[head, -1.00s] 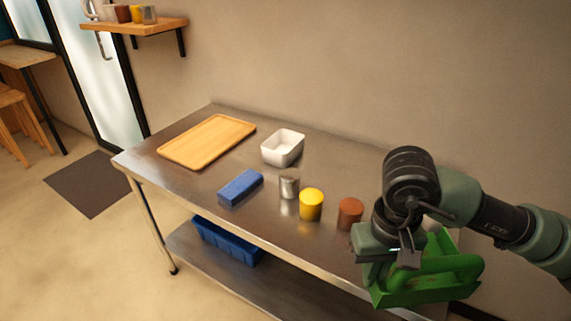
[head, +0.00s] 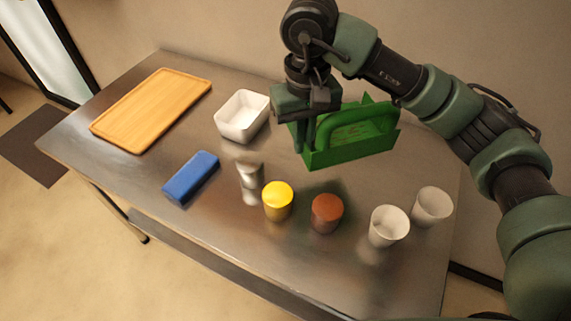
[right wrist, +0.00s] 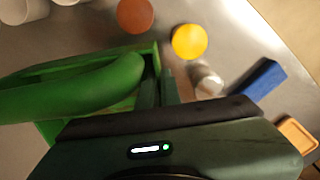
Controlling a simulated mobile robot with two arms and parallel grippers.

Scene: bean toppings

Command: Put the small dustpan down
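The small green dustpan (head: 362,142) has a thick looped handle and is over the back right part of the steel table. My right gripper (head: 303,130) is shut on its left end. The dustpan looks level, and a dark blur on the table below suggests it is a little above the surface. In the right wrist view the dustpan (right wrist: 75,90) lies to the left, and the gripper fingers (right wrist: 157,88) are close together at its edge. My left gripper is not in view.
Bare table lies between the dustpan and the cups.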

